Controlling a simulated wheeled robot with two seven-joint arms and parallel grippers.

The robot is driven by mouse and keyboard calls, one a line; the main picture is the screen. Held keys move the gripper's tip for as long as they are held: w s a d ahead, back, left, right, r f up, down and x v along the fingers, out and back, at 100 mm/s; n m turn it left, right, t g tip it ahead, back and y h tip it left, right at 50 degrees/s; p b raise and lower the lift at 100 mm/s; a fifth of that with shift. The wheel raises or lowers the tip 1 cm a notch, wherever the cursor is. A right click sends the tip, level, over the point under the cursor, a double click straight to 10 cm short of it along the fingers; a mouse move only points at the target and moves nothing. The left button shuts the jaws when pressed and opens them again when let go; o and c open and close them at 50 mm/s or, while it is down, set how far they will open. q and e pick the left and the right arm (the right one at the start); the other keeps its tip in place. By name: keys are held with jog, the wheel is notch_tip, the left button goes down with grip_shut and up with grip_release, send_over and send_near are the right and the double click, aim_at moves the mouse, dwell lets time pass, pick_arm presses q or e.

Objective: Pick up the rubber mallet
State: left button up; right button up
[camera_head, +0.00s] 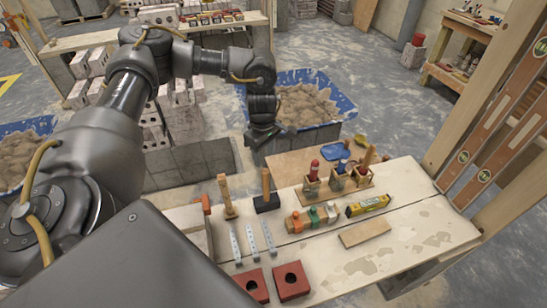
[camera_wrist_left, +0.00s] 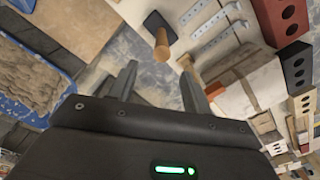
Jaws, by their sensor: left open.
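The rubber mallet (camera_head: 267,202) stands on its black head on the workbench, with its wooden handle pointing up. In the left wrist view the rubber mallet (camera_wrist_left: 161,46) shows beyond the fingertips, its handle end pointing toward the camera. My left gripper (camera_head: 262,138) is open and empty, above and behind the mallet in the head view, apart from it. In the left wrist view my left gripper (camera_wrist_left: 158,78) has its two fingers spread, with the handle past the gap between them. My right gripper is not in view.
A wooden mallet (camera_head: 227,198) stands just left. Red bricks (camera_head: 291,281) lie at the front. A blue tub (camera_head: 345,102) of mortar stands behind the bench.

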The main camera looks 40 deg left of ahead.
aim_at(264, 168)
pick_arm(q)
jog(key=f, duration=0.2)
jog(key=f+p, duration=0.1)
jog(key=f, duration=0.1)
jog(key=shift+d+f, duration=0.2)
jog(key=shift+f, duration=0.15)
jog(key=shift+a+f, duration=0.15)
jog(key=shift+f, duration=0.3)
jog(key=shift+s+f+p, duration=0.15)
jog(key=shift+s+p, duration=0.1)
jog(key=shift+p, duration=0.05)
jog(key=f+p, duration=0.1)
jog(key=f, duration=0.3)
jog(key=shift+w, duration=0.2)
jog(key=shift+s+f, duration=0.1)
jog(key=shift+f, duration=0.3)
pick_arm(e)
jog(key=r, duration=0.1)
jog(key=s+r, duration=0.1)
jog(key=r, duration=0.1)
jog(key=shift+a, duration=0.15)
pick_arm(q)
grip_shut()
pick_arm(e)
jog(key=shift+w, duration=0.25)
